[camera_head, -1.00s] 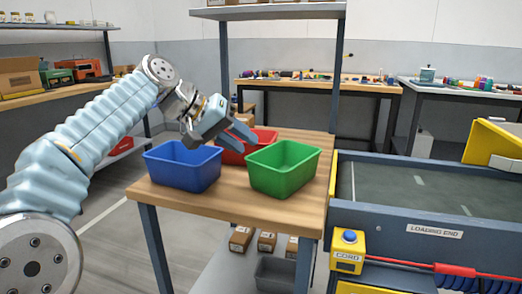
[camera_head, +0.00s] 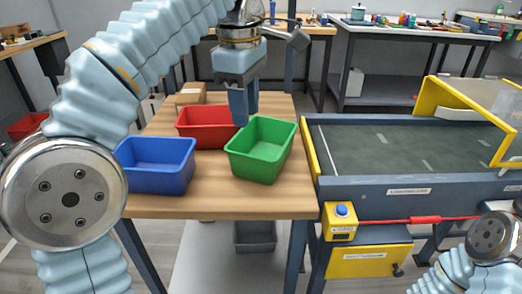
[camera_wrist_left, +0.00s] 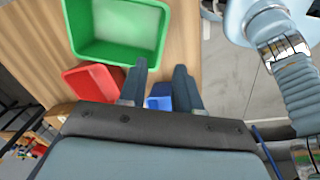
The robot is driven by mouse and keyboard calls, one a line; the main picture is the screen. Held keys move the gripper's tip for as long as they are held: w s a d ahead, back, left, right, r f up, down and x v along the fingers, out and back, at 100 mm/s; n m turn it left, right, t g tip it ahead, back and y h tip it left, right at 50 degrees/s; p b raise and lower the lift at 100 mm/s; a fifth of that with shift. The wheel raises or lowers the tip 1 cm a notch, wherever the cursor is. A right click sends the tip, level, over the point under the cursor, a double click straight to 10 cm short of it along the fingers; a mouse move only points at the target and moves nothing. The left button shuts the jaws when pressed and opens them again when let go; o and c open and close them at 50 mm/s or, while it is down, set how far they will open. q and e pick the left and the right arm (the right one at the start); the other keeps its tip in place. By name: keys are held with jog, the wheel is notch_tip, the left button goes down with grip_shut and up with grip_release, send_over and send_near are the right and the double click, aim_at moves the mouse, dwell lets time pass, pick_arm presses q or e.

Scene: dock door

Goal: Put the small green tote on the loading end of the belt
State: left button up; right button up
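The small green tote (camera_head: 262,166) stands upright and empty on the wooden table (camera_head: 262,199), close to its right edge. My left gripper (camera_head: 240,113) points down at the tote's far left corner, and whether it touches the rim cannot be told. In the left wrist view its two fingers (camera_wrist_left: 160,88) are apart with nothing gripped, and the green tote (camera_wrist_left: 118,57) lies just beyond one finger. The belt (camera_head: 385,148) with its "LOADING END" plate (camera_head: 408,191) is right of the table. My right arm shows at lower right, its gripper out of view.
A blue tote (camera_head: 157,180) and a red tote (camera_head: 206,140) stand left of the green one. A cardboard box (camera_head: 191,93) is behind. A yellow frame (camera_head: 428,97) rises over the belt's far side. The belt's near end is clear.

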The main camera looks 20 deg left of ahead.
aim_at(251, 157)
pick_arm(q)
jog(key=f+b, duration=0.1)
jog(key=f, duration=0.6)
jog(key=f+b, duration=0.1)
jog(key=f, duration=0.3)
jog(key=shift+w+d+f+b, duration=0.3)
grip_shut()
